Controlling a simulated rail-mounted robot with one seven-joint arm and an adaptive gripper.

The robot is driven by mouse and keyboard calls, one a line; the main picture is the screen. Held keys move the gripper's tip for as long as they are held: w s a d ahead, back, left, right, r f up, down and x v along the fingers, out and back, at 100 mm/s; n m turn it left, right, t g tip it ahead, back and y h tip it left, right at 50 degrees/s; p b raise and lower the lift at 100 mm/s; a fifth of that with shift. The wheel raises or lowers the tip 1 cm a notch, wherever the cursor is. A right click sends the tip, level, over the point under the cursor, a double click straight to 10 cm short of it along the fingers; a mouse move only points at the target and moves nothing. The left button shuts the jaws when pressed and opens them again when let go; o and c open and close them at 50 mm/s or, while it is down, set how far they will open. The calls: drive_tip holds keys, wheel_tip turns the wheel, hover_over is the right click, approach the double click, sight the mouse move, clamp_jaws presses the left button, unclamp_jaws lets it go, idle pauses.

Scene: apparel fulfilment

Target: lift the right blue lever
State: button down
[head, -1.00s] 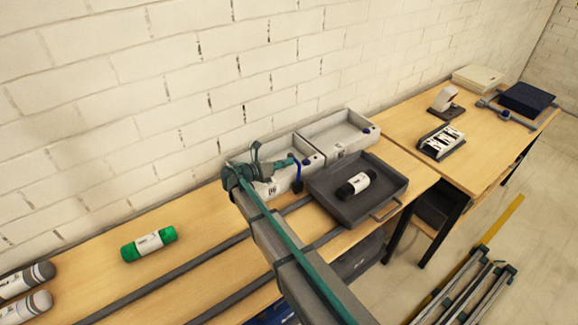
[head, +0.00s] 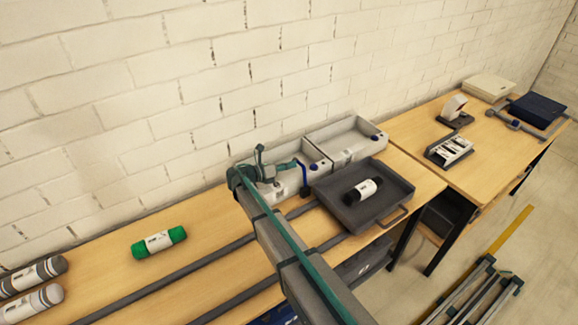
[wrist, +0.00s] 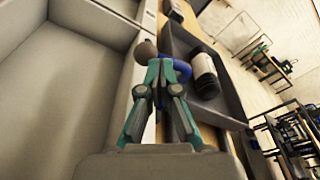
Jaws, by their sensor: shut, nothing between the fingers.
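A blue lever (head: 304,176) stands bent at the front corner of the nearer grey bin (head: 262,191). In the wrist view the blue lever (wrist: 184,72) curves just behind and right of my fingertips. My gripper (head: 294,164) is shut and empty, beside the top of this lever. In the wrist view my gripper (wrist: 162,68) has its tips together; I cannot tell whether they touch the lever. A second small blue part (head: 376,138) sits at the right corner of the farther grey bin (head: 342,160); its shape is too small to tell.
A dark tray (head: 398,178) holding a black roll with a white label (head: 362,191) lies right of the nearer bin. A green roll (head: 159,243) and grey rolls (head: 33,275) lie on the wooden table at left. The brick wall (head: 130,100) stands close behind the bins.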

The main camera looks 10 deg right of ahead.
sight(303, 167)
drive_tip(key=shift+s+d+r, duration=0.1)
drive_tip(key=shift+s+d, duration=0.05)
drive_tip(key=shift+s, duration=0.3)
drive_tip(key=s, duration=0.1)
drive_tip(key=s+r+p, duration=0.1)
drive_tip(key=shift+s+d, duration=0.15)
drive_tip(key=shift+s, duration=0.2)
drive_tip(key=b+v, duration=0.1)
drive_tip(key=v, duration=0.2)
drive_tip(key=f+b+v, duration=0.1)
drive_tip(key=v, duration=0.2)
drive_tip(key=f+b+v, duration=0.1)
drive_tip(key=b+v, duration=0.1)
drive_tip(key=v, duration=0.1)
drive_tip(key=shift+w, duration=0.1)
drive_tip(key=shift+a+r, duration=0.1)
drive_tip(key=shift+a, duration=0.65)
